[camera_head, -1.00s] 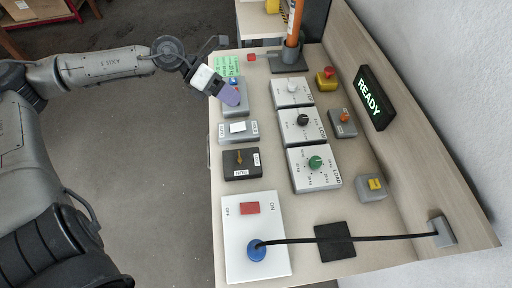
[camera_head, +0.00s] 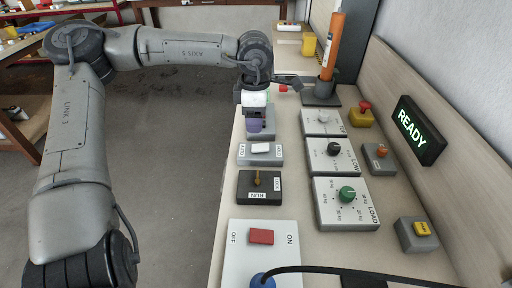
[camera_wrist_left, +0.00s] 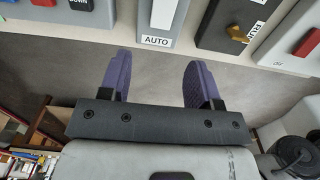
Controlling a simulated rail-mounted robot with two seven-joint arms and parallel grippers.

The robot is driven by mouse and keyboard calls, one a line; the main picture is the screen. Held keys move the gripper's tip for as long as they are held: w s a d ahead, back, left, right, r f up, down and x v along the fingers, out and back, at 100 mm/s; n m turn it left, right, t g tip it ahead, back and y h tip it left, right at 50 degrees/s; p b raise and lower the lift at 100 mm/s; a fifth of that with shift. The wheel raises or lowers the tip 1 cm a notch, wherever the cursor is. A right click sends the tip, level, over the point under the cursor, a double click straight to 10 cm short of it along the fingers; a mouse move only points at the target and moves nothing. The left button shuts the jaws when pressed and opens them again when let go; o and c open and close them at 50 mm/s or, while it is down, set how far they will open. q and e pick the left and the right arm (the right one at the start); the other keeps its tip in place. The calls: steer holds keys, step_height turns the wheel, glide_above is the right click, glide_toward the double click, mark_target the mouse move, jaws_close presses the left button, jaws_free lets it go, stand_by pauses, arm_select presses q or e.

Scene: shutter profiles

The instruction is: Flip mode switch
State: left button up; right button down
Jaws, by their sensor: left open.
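A grey box with a white rocker switch (camera_head: 261,149) lies on the bench, with small labels at its ends. In the left wrist view the rocker (camera_wrist_left: 165,12) is at the top edge, partly cut off, above an AUTO label. My left gripper (camera_head: 254,125) has purple fingers and is just beyond this box in the head view, over another grey box with a blue button. In the left wrist view the gripper (camera_wrist_left: 157,82) is open and empty, its fingers apart below the AUTO label. The rocker is not touched. My right gripper is not in view.
A black key switch box (camera_head: 259,187) labelled LOCK and RUN is nearer. A white panel (camera_head: 240,262) carries a red rocker. Dial boxes (camera_head: 347,204) stand to the right. A READY sign (camera_head: 418,131) is on the back board. An orange cylinder (camera_head: 333,47) stands far back.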

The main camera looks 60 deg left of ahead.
mark_target(255, 147)
arm_select(q)
step_height(255, 147, down, 9)
steer(key=b, duration=0.2)
steer(key=shift+b, duration=0.4)
steer(key=shift+r, duration=0.1)
steer(key=c, duration=0.9)
steer(key=shift+w+d+r+g+y+p, duration=0.15)
steer(key=shift+g+y+p, duration=0.2)
steer(key=shift+g, duration=0.25)
steer(key=shift+w+d+g+y, duration=0.1)
steer(key=shift+w+g+y, duration=0.1)
steer(key=shift+g+y, duration=0.75)
steer(key=shift+g+h, duration=0.25)
steer(key=shift+h, duration=0.05)
steer(key=o, duration=0.9)
